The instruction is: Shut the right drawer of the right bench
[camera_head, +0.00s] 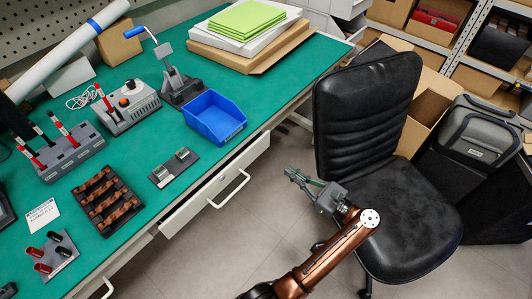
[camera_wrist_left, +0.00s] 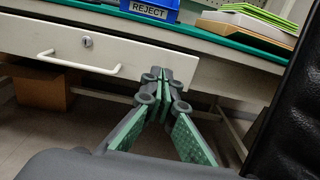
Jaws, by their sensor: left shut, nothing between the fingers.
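The right drawer (camera_head: 212,192) is a pale front with a bar handle (camera_head: 232,190) under the green-topped bench (camera_head: 158,165). Its front seems to stand out a little from under the bench edge; how far is hard to tell. In the left wrist view the drawer front (camera_wrist_left: 55,50) shows a round lock and the handle (camera_wrist_left: 80,62). My left gripper (camera_head: 291,173) is shut and empty, in the space between the bench and the chair. In the wrist view its fingertips (camera_wrist_left: 165,74) overlap the drawer's right end; contact cannot be told. My right gripper is not in view.
A black office chair (camera_head: 393,185) stands close to the right of my left gripper. A blue bin (camera_head: 214,115) sits near the bench edge above the drawer. Another drawer handle (camera_head: 104,289) shows at the lower left. Grey floor is clear in front of the drawer.

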